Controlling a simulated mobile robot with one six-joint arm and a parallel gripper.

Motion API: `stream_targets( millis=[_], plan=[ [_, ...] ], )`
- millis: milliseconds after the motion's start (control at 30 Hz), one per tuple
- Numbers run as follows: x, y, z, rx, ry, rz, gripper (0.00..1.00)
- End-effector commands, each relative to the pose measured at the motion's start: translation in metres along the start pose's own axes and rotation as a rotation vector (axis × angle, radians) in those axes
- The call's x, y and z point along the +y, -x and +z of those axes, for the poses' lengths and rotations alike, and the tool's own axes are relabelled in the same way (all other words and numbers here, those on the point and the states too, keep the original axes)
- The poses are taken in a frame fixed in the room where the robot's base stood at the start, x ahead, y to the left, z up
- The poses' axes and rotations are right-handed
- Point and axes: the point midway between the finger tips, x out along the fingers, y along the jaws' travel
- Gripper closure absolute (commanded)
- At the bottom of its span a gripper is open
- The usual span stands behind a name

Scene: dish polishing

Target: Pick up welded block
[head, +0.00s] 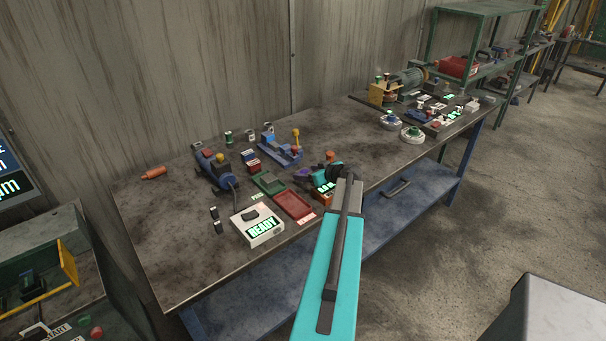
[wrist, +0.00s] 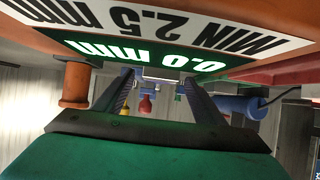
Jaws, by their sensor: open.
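My gripper shows in the wrist view (wrist: 158,82) with its two dark fingers apart. A small grey piece (wrist: 158,73) shows between the fingertips; I cannot tell whether it is the welded block or part of a fixture. In the head view my teal arm hides most of the gripper, which is over the front middle of the bench, at an orange device with a green display (head: 325,188). In the wrist view this display reads "0.0 mm" (wrist: 160,55), upside down and very close to the fingers. I cannot identify the welded block for certain.
The steel bench (head: 165,220) holds a white READY box (head: 258,226), a red tray (head: 293,205), a green tray (head: 269,182) and blue clamps (head: 280,150) left of my gripper. Grinding gear (head: 410,80) stands at the far right. The bench's left part is mostly clear.

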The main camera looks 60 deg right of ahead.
Motion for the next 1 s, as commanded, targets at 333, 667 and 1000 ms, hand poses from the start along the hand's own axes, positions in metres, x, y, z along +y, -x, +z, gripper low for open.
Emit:
stream_targets(
  millis=[333,667,1000],
  plan=[
    [-0.0002,-0.0099,0.0007,0.0,0.001,0.0,0.36],
    [0.0003,-0.0093,0.0007,0.0,0.0,0.001,0.36],
    [0.0006,-0.0091,0.0008,0.0,0.0,0.001,0.83]
  ],
)
